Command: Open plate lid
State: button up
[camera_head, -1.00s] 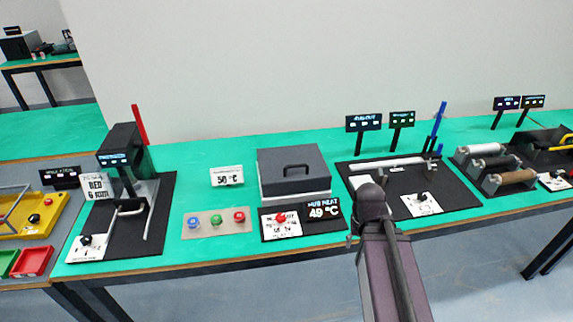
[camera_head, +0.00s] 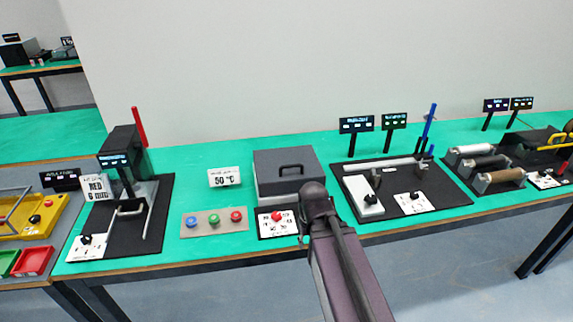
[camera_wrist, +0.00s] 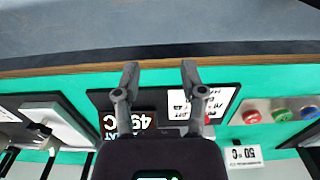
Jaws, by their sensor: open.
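The plate lid (camera_head: 275,167) is a dark grey, box-like cover with a black bar handle (camera_head: 291,167). It lies shut on a light grey base on the green table in the head view. My gripper (camera_wrist: 160,68) is open and empty in the wrist view, with its two fingers apart over the table's front part. Below the fingers lie the dark mat with the "49 °C" display (camera_wrist: 128,122) and a white label card (camera_wrist: 212,103). The lid and its handle cannot be made out in the wrist view. My arm hides the display in the head view.
A panel (camera_head: 214,222) with blue, green and red buttons lies left of the lid. A "50 °C" sign (camera_head: 224,177) stands behind it. A black mat (camera_head: 430,188) with a metal rod device is at right. The table's wooden front edge (camera_wrist: 250,60) runs past my fingertips.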

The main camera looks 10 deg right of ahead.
jog(key=shift+a, duration=0.2)
notch_tip(320, 180, up, 21)
jog(key=n+t+p, duration=0.2)
jog(key=n+p, duration=1.6)
jog(key=p, duration=0.3)
send_over(291, 166)
jog(key=s, duration=0.3)
jog(key=shift+w+r, duration=0.1)
jog(key=shift+w, duration=0.15)
jog(key=shift+d+f+b, duration=0.1)
jog(key=shift+f+b, duration=0.1)
jog(key=shift+b, duration=0.1)
jog(key=w+f+b, duration=0.1)
jog(key=f+b, duration=0.7)
jog(key=w+f+b, duration=0.1)
jog(key=f+b, duration=0.4)
jog(key=shift+w, duration=0.3)
